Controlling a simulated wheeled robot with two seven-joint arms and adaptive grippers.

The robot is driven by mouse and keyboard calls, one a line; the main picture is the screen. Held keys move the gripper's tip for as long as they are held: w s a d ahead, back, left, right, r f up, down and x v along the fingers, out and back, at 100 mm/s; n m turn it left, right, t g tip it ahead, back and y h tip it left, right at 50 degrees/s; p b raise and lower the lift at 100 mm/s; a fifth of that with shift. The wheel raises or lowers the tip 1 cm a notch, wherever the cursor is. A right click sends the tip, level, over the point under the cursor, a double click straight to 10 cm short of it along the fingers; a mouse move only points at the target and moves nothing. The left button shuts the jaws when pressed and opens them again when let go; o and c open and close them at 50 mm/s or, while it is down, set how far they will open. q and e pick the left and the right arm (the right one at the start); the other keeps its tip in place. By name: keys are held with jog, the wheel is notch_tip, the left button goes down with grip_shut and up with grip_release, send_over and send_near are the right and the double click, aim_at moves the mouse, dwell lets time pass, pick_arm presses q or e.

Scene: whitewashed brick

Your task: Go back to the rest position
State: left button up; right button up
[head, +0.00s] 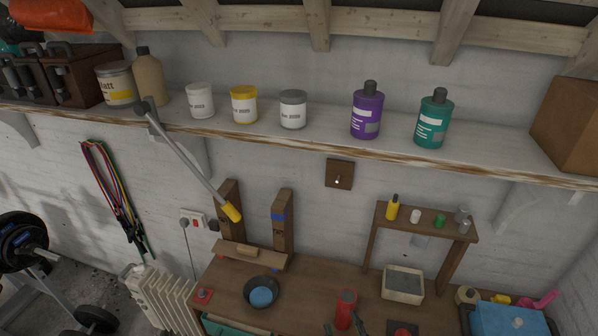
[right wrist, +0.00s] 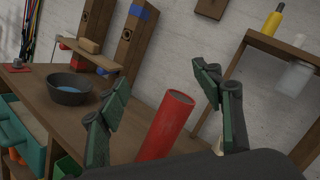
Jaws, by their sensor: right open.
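My right gripper (head: 344,328) shows at the bottom edge of the head view, low over the workbench. In the right wrist view its two green fingers (right wrist: 163,100) are spread apart, with nothing clamped between them. A red cylinder (head: 346,308) stands on the workbench by the fingers. In the right wrist view the red cylinder (right wrist: 168,125) appears between the open fingers, with a gap on each side; its lower end is hidden by my gripper's body. My left gripper is not in view.
A long shelf (head: 320,140) with jars and bottles runs above. A yellow-ended rod (head: 190,160) slants down from it.

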jog(key=s+d+f+n+g+y, duration=0.15)
jog(key=s+f+n+g, duration=0.3)
jog(key=n, duration=0.65)
jog(key=s+f+n+g+y, duration=0.25)
jog(key=s+n+g, duration=0.2)
jog(key=n, duration=0.55)
jog(key=s+d+f+n+g+h, duration=0.25)
jog(key=s+d+h, duration=0.3)
jog(key=d, duration=0.45)
jog(key=s+d+f+n+g+h, duration=0.2)
jog(key=s+d+f+g+h, duration=0.15)
jog(key=s+d, duration=0.5)
notch_tip(320, 180, down, 36)
jog(key=g+b, duration=0.2)
jog(key=b, duration=0.6)
jog(key=s+f+b, duration=0.3)
jog(key=s+f, duration=0.6)
jog(key=f, duration=0.4)
jog(key=s+f+n+g+b, duration=0.1)
jog(key=s+f+b, duration=0.3)
jog(key=s+f, duration=0.6)
notch_tip(320, 180, down, 3)
jog(key=shift+s+d+f, duration=0.1)
jog(key=shift+s+d, duration=0.1)
